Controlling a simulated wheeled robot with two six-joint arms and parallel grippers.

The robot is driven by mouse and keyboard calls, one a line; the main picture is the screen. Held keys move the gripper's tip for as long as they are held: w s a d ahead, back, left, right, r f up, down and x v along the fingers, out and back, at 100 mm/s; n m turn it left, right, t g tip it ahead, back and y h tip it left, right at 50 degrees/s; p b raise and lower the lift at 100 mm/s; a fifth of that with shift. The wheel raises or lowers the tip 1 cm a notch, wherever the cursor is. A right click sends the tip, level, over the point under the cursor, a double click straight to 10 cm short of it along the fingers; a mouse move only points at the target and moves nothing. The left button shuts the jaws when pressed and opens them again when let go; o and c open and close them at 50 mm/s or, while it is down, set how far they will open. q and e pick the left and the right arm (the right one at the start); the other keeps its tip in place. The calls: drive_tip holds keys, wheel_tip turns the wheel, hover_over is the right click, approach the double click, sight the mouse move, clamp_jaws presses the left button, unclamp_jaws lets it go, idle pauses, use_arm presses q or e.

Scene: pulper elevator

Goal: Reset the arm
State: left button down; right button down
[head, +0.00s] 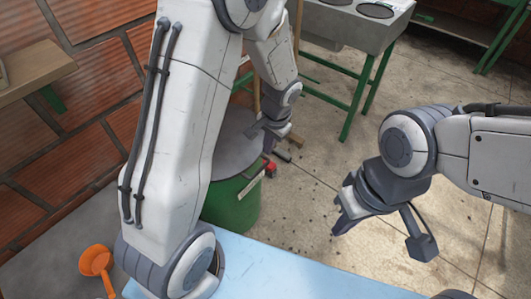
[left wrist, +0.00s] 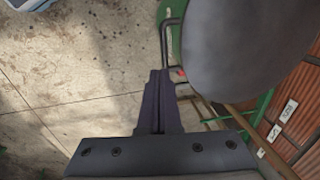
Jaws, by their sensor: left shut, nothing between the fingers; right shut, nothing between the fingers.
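My left arm comes in from the left and folds over at the top of the head view. My left gripper (head: 264,138) hangs beside the round grey lid of a green drum (head: 237,207). In the left wrist view its fingers (left wrist: 157,104) are together with nothing between them, and the grey lid (left wrist: 235,50) lies up and to the right of them. I cannot tell whether the gripper touches the lid. My right gripper (head: 343,219) points down and left above the concrete floor, shut and empty.
A light blue surface (head: 275,272) is at the bottom, with an orange scoop (head: 96,261) to its left. A wooden shelf (head: 36,74) juts from the brick wall. A grey basin on green legs (head: 352,32) stands at the back. Floor between is mostly open.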

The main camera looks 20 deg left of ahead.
use_arm(q)
drive_tip(key=shift+s+d+r, duration=0.1)
drive_tip(key=shift+d+r, duration=0.05)
drive_tip(key=shift+r, duration=0.45)
drive_tip(key=shift+d+r, duration=0.1)
drive_tip(key=shift+r, duration=0.5)
drive_tip(key=s+d+r+m+h, duration=0.1)
drive_tip(key=s+d+r, duration=0.3)
drive_tip(key=s, duration=0.3)
drive_tip(key=s+d+r+m+h, duration=0.1)
drive_tip(key=s+d+r, duration=0.25)
drive_tip(key=s, duration=0.45)
drive_tip(key=s+d+r+m+h, duration=0.1)
drive_tip(key=s+d+r, duration=0.3)
drive_tip(key=s, duration=0.3)
wheel_tip(320, 180, up, 13)
drive_tip(key=p, duration=1.3)
drive_tip(key=shift+s+a+g, duration=0.2)
drive_tip(key=shift+s+g, duration=0.1)
drive_tip(key=shift+g, duration=0.1)
drive_tip(key=shift+f, duration=0.1)
